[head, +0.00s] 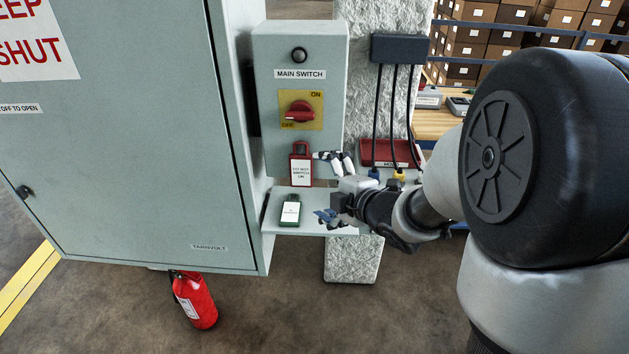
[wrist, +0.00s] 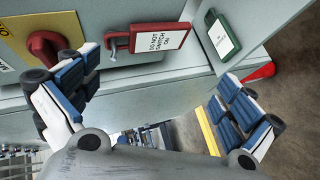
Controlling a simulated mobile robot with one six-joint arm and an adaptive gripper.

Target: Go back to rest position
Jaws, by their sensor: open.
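My gripper (head: 320,186) is open and empty in front of the main switch box, just above the small shelf. In the wrist view its two fingers (wrist: 156,75) are spread wide with nothing between them. A red padlock with a white "do not switch on" label (head: 300,172) hangs upright on the box below the switch, left of my gripper. It also shows in the wrist view (wrist: 165,40), apart from the fingers. A green padlock with a white label (head: 290,212) lies on the shelf, also seen in the wrist view (wrist: 222,38).
The red rotary switch (head: 300,112) sits on a yellow plate. The large cabinet door (head: 130,150) is closed at left. A red tray (head: 388,153) and hanging cables (head: 394,100) are close behind my wrist. A fire extinguisher (head: 195,300) is below. The floor in front is clear.

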